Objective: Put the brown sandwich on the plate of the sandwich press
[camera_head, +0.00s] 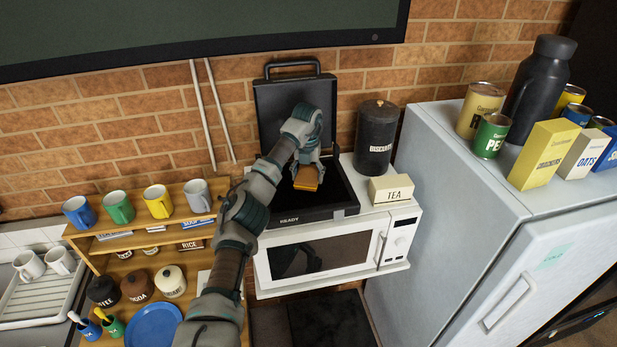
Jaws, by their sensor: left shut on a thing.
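The brown sandwich (306,178) is in the grasp of my left gripper (306,166), over the dark lower plate of the sandwich press (339,190). I cannot tell whether the sandwich touches the plate. The press stands on the white microwave, with its lid (268,106) raised and its front marked READY. My left arm comes up from the bottom and covers the left part of the press. My right gripper is not in view.
A black biscuits canister (376,138) and a tea box (391,189) stand right of the press. The microwave (322,257) is below. A shelf with mugs (158,201) is at left, and a fridge (470,190) with tins and boxes at right.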

